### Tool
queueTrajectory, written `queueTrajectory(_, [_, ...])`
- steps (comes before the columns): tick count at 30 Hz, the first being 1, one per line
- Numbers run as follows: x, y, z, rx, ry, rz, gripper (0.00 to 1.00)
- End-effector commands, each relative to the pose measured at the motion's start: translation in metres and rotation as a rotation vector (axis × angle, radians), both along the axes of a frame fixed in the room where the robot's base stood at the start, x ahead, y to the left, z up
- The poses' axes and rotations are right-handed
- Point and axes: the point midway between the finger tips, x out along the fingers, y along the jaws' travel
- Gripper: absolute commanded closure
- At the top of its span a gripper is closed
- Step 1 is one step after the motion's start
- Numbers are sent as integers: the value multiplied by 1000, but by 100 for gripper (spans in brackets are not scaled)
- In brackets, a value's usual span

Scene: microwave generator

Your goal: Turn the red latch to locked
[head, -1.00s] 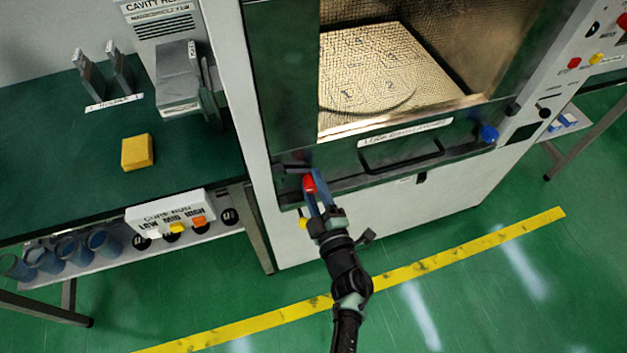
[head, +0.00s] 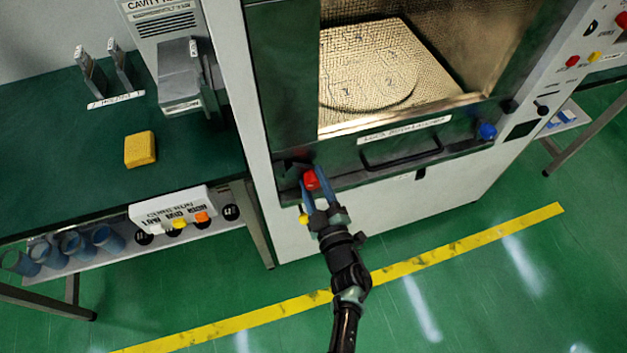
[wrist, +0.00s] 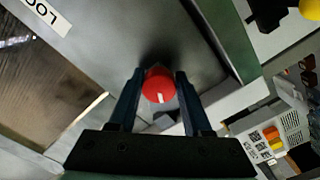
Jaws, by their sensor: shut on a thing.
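The red latch (head: 311,180) is a round red knob at the lower left of the microwave's green-framed door. In the wrist view the red latch (wrist: 159,86) sits between the two blue fingers, with a small white mark on its face. My gripper (head: 315,186) is at the knob with a finger on either side, shut on it. It also shows in the wrist view (wrist: 157,95). Part of the latch's base is hidden behind the knob and fingers, and I cannot read a locked position from the mark.
The door has a dark handle (head: 402,153) and a blue knob (head: 487,131) at its right. A small yellow knob (head: 303,219) is just below the latch. A green bench (head: 60,190) with a yellow block (head: 140,149) stands at left. The floor in front is clear.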

Motion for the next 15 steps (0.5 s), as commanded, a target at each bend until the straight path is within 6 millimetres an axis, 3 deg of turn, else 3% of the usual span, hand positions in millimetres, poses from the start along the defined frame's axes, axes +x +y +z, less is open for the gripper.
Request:
queueTrajectory(4, [1, 2, 2, 6, -5, 5, 100])
queueTrajectory(5, [1, 2, 2, 6, -5, 5, 47])
queueTrajectory(9, [1, 1, 2, 3, -4, 3, 23])
queueTrajectory(15, [0, 1, 1, 2, -2, 2, 23])
